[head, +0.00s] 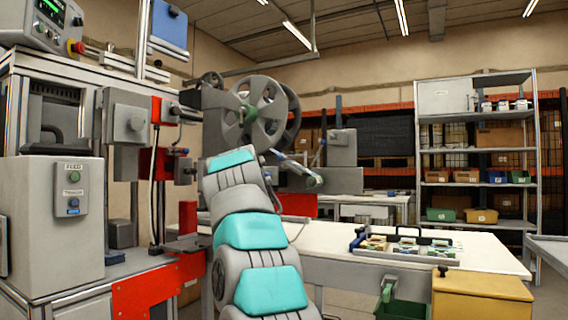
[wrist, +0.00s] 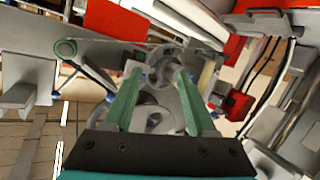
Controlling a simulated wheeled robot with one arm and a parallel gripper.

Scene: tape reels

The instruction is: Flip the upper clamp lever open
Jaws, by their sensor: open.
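My gripper (wrist: 159,75) is open in the wrist view, its two green fingers apart with nothing held between them. A grey round hub (wrist: 164,66) shows between and beyond the fingertips; I cannot tell the distance or any contact. In the head view a grey spoked reel (head: 274,96) stands on the machine, just above the end of my teal-and-grey arm. My fingers cannot be made out clearly there. I cannot single out the upper clamp lever with certainty; small parts around the hub are blurred or hidden by my gripper.
The grey machine housing (head: 62,215) with a red bracket (head: 160,290) stands at left. A white worktable (head: 340,240) carries a tray of small parts (head: 408,247). A yellow box (head: 482,298) stands at the right front. Shelving (head: 480,150) stands behind.

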